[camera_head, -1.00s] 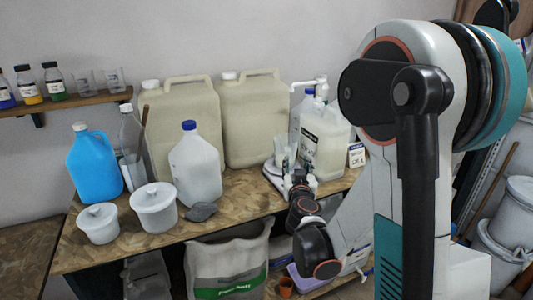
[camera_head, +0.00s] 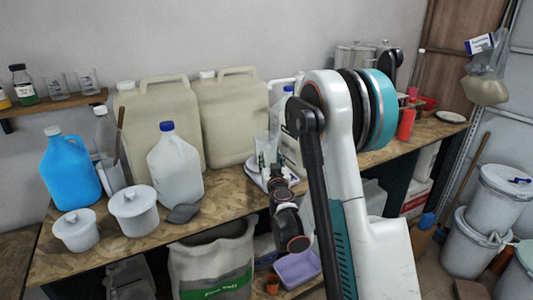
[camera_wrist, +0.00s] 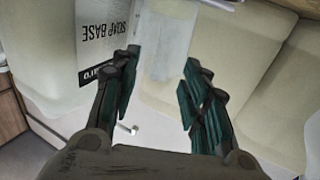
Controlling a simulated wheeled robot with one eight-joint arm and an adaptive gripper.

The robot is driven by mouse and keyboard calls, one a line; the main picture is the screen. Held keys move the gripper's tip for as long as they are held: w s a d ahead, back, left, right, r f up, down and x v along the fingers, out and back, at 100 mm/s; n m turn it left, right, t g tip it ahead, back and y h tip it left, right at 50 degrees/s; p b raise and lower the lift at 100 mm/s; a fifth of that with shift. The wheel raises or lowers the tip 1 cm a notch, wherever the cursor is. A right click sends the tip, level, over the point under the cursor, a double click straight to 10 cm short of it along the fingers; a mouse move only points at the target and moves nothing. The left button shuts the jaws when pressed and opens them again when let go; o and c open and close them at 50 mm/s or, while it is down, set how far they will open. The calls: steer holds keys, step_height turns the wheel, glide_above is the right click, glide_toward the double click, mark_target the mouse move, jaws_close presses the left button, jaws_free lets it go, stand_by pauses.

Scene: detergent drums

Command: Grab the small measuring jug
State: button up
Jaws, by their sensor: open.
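In the wrist view, a pale translucent vessel (camera_wrist: 168,42), apparently the small measuring jug, stands between and beyond my fingertips. My gripper (camera_wrist: 161,60) is open, with one dark green finger on each side of the vessel. I cannot tell whether either finger touches it. In the head view my gripper (camera_head: 261,160) is low over the bench, beside a white scale-like base (camera_head: 252,178). My own arm and the gripper hide most of the vessel there.
A "SOAP BASE" container (camera_wrist: 105,30) stands close to the left finger. Large beige drums (camera_head: 230,120) stand behind. A white jug (camera_head: 175,168), blue jug (camera_head: 68,170), white lidded tubs (camera_head: 134,210) and a grey stone-like lump (camera_head: 183,214) occupy the bench (camera_head: 222,192) to the left.

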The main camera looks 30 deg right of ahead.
mark_target(269, 154)
steer(key=shift+b+x, duration=0.75)
steer(key=shift+x, duration=1.9)
steer(key=shift+a+r, duration=0.1)
steer(key=shift+a, duration=0.05)
jaws_close()
